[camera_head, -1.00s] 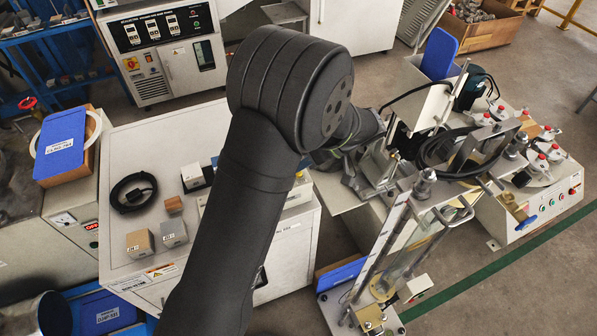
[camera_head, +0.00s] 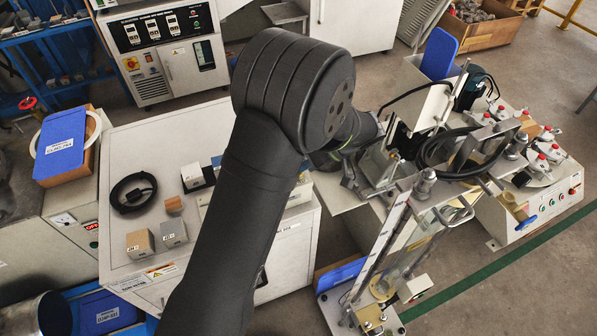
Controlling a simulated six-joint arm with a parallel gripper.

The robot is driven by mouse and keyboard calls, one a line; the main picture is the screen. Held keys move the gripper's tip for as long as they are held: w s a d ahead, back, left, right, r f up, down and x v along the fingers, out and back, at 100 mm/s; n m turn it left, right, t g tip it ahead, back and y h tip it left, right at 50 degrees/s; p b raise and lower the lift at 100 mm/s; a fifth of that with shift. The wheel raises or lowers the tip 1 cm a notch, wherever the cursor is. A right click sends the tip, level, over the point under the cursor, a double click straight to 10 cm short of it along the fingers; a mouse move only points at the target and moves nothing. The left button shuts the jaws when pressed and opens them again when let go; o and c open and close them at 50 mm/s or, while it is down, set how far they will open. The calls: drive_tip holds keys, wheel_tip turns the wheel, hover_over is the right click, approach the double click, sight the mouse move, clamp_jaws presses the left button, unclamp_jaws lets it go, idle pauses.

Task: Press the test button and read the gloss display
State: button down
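My black arm crosses the middle of the view and hides part of the white cabinet top (camera_head: 125,230). My gripper (camera_head: 352,180) shows only in part behind the arm's elbow, right of the cabinet, and its fingers cannot be made out. On the cabinet top stand a small white box with a dark top (camera_head: 196,179), a grey block (camera_head: 173,233), a beige block (camera_head: 140,243) and a brown cube (camera_head: 174,205). A device partly hidden behind my arm (camera_head: 300,192) stands at the cabinet's right edge. I cannot make out which one is the gloss meter, its test button or its display.
A coiled black cable (camera_head: 134,192) lies on the cabinet top. A metal test rig (camera_head: 425,200) stands close to my gripper on the right. A blue-topped box (camera_head: 62,145) is at left. A control cabinet (camera_head: 165,55) stands behind. Floor is free at lower right.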

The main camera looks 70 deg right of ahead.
drive_tip(key=shift+f, duration=0.15)
idle(0.8)
drive_tip(key=shift+r, duration=1.1)
drive_tip(key=shift+r, duration=0.1)
drive_tip(key=shift+r, duration=2.4)
drive_tip(key=shift+f, duration=0.1)
wheel_tip(320, 180, up, 4)
drive_tip(key=shift+f, duration=0.1)
drive_tip(key=shift+f, duration=0.1)
